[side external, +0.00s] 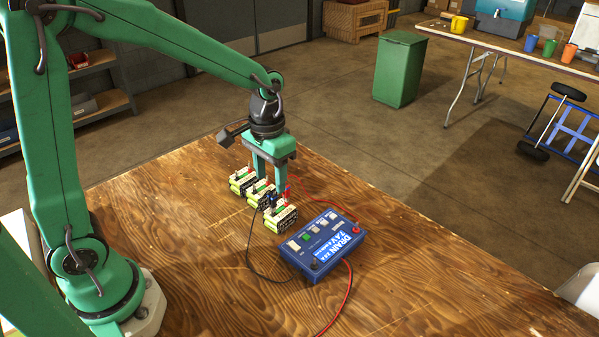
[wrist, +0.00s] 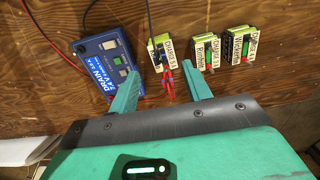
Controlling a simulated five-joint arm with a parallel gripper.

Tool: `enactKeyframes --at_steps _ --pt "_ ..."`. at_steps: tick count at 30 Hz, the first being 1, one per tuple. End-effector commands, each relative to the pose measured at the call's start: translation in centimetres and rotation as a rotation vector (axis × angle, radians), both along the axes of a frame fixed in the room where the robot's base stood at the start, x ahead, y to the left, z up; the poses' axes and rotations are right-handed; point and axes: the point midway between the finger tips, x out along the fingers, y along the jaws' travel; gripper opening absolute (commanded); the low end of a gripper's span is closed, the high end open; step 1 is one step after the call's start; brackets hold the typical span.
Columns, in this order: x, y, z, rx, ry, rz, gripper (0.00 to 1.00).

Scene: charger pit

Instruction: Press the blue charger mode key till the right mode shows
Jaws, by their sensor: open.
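The blue charger (side external: 323,246) lies on the wooden table, its top lettering beginning with DRAIN and a line with 7.4 V. It also shows at upper left in the wrist view (wrist: 103,64), with a green patch and small pale keys on top. Which key is the mode key is too small to tell. My gripper (side external: 272,182) points down over the row of battery packs, behind and left of the charger in the side view. In the wrist view my gripper (wrist: 160,76) has its fingers apart with nothing held, and the charger is left of them.
Several green battery packs with white labels stand in a row; the nearest pack (side external: 281,217) has red and black clips on it. A black cable (side external: 254,262) and a red cable (side external: 349,285) run from the charger. The table front (side external: 210,300) is clear.

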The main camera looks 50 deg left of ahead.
Motion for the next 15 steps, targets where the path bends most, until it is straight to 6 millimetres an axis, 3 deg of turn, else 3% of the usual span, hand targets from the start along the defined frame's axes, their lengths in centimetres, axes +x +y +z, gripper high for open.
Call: enactKeyframes --at_steps 5,12,15 --pt "0.00 0.00 0.00 0.000 0.000 0.000 0.47" --pt "0.00 0.00 0.00 0.000 0.000 0.000 0.00" --pt "0.00 0.00 0.00 0.000 0.000 0.000 0.00"
